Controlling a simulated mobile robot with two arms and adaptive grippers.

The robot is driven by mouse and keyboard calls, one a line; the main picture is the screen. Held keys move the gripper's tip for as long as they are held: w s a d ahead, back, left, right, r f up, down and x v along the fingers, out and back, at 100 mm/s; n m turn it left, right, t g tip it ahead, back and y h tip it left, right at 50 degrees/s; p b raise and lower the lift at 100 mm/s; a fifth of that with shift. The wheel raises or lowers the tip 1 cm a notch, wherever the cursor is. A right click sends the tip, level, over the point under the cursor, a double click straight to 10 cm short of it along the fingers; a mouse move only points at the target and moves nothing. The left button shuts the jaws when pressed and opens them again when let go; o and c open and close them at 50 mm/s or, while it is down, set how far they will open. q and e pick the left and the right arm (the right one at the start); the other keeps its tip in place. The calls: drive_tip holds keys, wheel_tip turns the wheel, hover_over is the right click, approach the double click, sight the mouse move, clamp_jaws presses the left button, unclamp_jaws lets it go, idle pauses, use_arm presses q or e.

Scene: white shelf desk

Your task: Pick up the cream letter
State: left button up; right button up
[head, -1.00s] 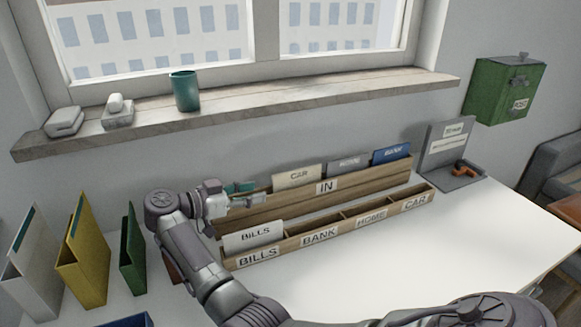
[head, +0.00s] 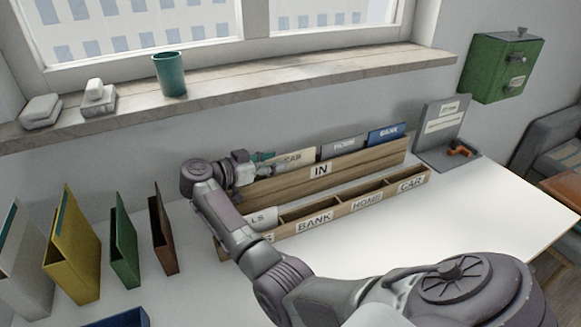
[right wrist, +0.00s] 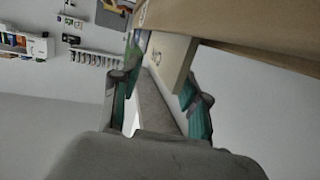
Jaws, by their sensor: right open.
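The cream letter (head: 297,157), marked CAR, stands upright in the left part of the back wooden row (head: 345,166) labelled IN. My right gripper (head: 262,160), with teal fingertips, is at the letter's left end and covers part of it. In the right wrist view the right gripper (right wrist: 160,108) is open, its teal fingers apart. A cream panel, likely the letter (right wrist: 170,60), shows ahead between them; I cannot tell if it is inside the jaws. My left gripper is not in view.
A grey HOME letter (head: 342,147) and a blue BANK letter (head: 387,134) stand to the right in the same row. The front row (head: 352,206) has labelled slots; my arm partly hides the white BILLS letter (head: 262,219). Several coloured folders stand at left.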

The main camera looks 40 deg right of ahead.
sight(287, 155)
drive_tip(key=x, duration=0.4)
drive_tip(key=shift+s+d+f, duration=0.1)
drive_tip(key=shift+d, duration=0.3)
drive_tip(key=shift+a, duration=0.1)
drive_tip(key=shift+c, duration=0.2)
clamp_jaws()
